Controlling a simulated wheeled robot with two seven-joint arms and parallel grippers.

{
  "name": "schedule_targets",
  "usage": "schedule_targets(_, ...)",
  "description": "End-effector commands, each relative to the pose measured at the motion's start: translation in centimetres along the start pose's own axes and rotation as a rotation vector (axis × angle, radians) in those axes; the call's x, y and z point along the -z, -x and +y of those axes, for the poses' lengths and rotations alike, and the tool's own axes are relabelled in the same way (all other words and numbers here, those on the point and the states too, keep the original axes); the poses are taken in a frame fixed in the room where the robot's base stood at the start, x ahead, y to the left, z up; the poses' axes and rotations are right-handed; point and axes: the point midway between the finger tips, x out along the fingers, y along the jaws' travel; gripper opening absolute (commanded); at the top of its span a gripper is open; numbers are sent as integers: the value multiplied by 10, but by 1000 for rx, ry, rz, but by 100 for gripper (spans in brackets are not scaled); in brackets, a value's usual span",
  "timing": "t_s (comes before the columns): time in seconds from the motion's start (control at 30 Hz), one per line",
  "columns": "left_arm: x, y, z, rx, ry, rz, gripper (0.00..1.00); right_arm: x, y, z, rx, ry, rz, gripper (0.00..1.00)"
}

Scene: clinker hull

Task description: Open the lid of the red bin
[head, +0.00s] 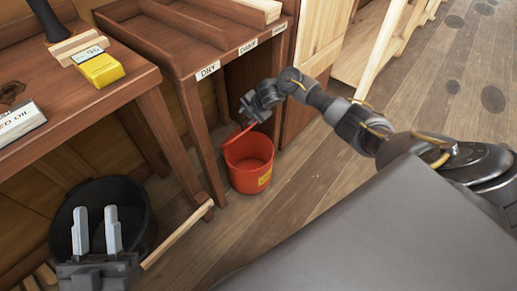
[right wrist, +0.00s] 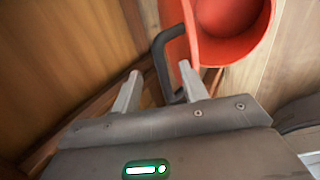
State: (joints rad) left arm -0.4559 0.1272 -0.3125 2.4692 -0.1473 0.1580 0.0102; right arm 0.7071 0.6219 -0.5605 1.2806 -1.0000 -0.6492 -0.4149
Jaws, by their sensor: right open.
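The red bin (head: 250,174) stands on the floor beside a table leg, with its inside visible from above. Its red lid (head: 239,133) is raised at the far left side of the rim, seen nearly edge-on. In the right wrist view the bin (right wrist: 234,50) is at top right, and the lid's dark handle (right wrist: 163,62) shows between the fingertips. My right gripper (right wrist: 158,80) is open at the handle; contact cannot be told. In the head view the right gripper (head: 248,111) is just above the lid. My left gripper (head: 97,230) is open and empty at lower left.
A black tub (head: 140,207) stands behind my left gripper, with a wooden strip (head: 178,230) beside it. A wooden table with labels (head: 208,70) rises behind the bin. The plank floor (head: 300,180) right of the bin is clear.

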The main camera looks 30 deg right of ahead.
Motion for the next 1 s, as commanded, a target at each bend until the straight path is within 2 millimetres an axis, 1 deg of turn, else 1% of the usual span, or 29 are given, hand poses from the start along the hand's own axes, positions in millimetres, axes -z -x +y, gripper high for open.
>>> schedule_targets(0.03,11,-7,0,0,0,1,36,-1,11,4,0,0,-1,44)
schedule_targets(0.1,20,-13,-1,0,0,0,36,-1,20,4,0,-1,-1,44)
schedule_targets(0.5,60,-40,-2,0,0,0,36,0,60,4,0,0,-1,44)
schedule_targets(0.67,66,-44,-2,0,0,0,36,0,66,1,1,0,0,44)
schedule_targets(1.0,65,-43,-2,0,0,0,36,0,66,0,0,0,0,44)
